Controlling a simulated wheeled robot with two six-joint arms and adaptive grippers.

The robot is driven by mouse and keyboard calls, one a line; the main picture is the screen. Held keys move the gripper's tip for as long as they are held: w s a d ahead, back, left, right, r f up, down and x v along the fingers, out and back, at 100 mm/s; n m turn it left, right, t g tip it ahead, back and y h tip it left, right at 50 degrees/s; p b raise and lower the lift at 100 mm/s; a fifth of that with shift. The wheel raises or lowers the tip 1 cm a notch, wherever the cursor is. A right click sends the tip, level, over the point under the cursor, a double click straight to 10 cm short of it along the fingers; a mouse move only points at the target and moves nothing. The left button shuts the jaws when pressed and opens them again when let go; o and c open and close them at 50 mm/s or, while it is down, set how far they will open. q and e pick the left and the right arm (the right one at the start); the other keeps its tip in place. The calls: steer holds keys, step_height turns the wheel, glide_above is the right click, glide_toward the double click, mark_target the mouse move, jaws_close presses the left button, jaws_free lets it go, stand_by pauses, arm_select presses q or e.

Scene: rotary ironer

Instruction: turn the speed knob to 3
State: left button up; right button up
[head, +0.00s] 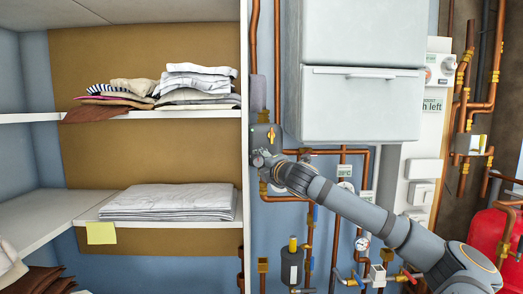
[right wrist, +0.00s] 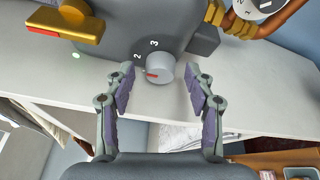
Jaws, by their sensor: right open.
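The speed knob (right wrist: 160,73) is a small round light-grey knob on a dark grey box (right wrist: 120,40) in the right wrist view. Digits 2 and 3 show on the box beside it. The knob's red mark points left in that view, below the 2 and away from the 3. My right gripper (right wrist: 162,80) is open, with one finger on each side of the knob and a gap on both sides. In the head view my right gripper (head: 264,160) is at the grey box (head: 265,132) and hides the knob. My left gripper is out of view.
A yellow lever with a red strip (right wrist: 65,25) sits on the box, left of the knob. Copper pipes (head: 330,152) run close around the box. Shelves with folded linen (head: 170,200) stand at left, and a white cabinet (head: 360,105) hangs at right.

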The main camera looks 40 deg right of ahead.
steer(key=shift+w+f, duration=0.1)
steer(key=shift+w, duration=0.05)
jaws_close()
steer(key=shift+f+m+b, duration=0.25)
steer(key=shift+m+b, duration=0.25)
steer(key=shift+b, duration=0.15)
steer(key=m+t+b, duration=0.1)
steer(key=m+b, duration=0.2)
steer(key=shift+f+h, duration=0.2)
steer(key=shift+h, duration=0.2)
steer(key=m+h+b, duration=0.1)
steer(key=m+b, duration=0.1)
steer(key=m, duration=0.1)
steer(key=m+t+h+b, duration=0.1)
steer(key=m+b, duration=0.1)
steer(key=shift+w+a+f+m+t+b, duration=0.1)
steer(key=shift+f+m+t+b, duration=0.05)
steer(key=shift+m+t+b, duration=0.2)
steer(key=shift+m+h+b, duration=0.6)
steer(key=shift+m+b, duration=0.3)
steer(key=shift+m, duration=0.85)
